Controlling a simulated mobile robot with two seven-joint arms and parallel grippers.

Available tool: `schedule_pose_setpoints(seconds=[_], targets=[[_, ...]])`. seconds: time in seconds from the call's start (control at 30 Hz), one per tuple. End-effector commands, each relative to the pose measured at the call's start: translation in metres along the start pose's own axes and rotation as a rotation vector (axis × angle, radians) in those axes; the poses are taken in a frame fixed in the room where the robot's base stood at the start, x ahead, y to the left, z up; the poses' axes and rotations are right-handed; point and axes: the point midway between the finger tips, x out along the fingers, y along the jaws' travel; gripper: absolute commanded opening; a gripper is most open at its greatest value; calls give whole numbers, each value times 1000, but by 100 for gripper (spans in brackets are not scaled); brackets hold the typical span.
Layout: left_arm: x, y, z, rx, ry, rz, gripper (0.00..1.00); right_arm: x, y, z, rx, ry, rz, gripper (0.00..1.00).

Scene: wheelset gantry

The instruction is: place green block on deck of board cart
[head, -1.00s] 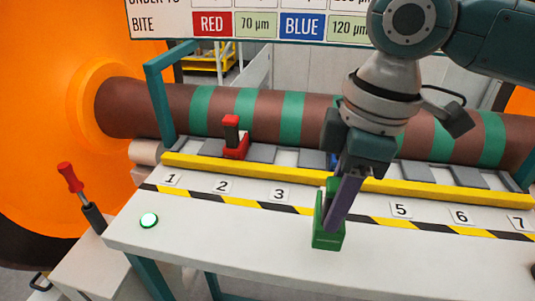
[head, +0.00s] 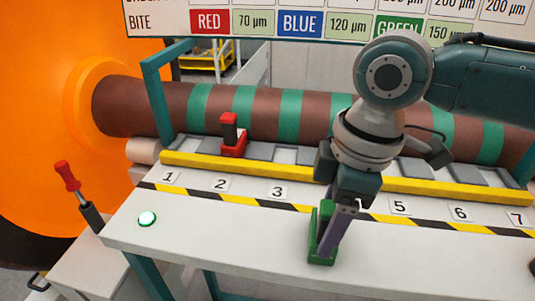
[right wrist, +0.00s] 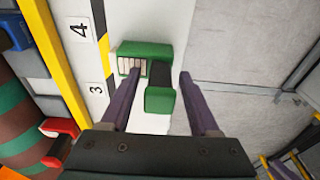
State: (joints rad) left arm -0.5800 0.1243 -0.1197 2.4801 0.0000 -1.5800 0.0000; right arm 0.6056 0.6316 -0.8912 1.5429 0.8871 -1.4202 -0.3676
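The green block (head: 321,252) stands upright on the white deck (head: 200,235), in front of the striped line near number 3. I take this numbered bench to be the board cart. My right gripper (head: 328,243) is low over the block. In the right wrist view the purple fingers (right wrist: 160,72) straddle the narrow middle of the green block (right wrist: 160,101). A small gap seems to show at each side, so the fingers look open. Whether the block's base sits fully flat is partly hidden. My left gripper is in neither view.
A red block (head: 233,143) stands on a grey pad behind the yellow rail (head: 270,175). A blue block (right wrist: 15,32) shows in the right wrist view. A red-handled lever (head: 68,177) stands at the left. The deck is clear around the green lamp (head: 147,218).

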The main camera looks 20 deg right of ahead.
Motion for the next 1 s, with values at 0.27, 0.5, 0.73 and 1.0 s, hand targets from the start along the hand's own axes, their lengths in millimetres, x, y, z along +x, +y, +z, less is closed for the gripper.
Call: schedule_pose_setpoints(seconds=[0.27, 0.5, 0.73, 1.0], targets=[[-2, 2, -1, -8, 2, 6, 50, -4, 0, -1, -1, 1, 1, 62], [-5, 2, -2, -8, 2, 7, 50, -45, 2, -1, -2, 4, 5, 62], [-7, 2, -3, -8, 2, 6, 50, -96, 1, -1, -1, 3, 3, 62], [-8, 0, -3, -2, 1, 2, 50, -118, -4, -3, -2, 7, -2, 62]])
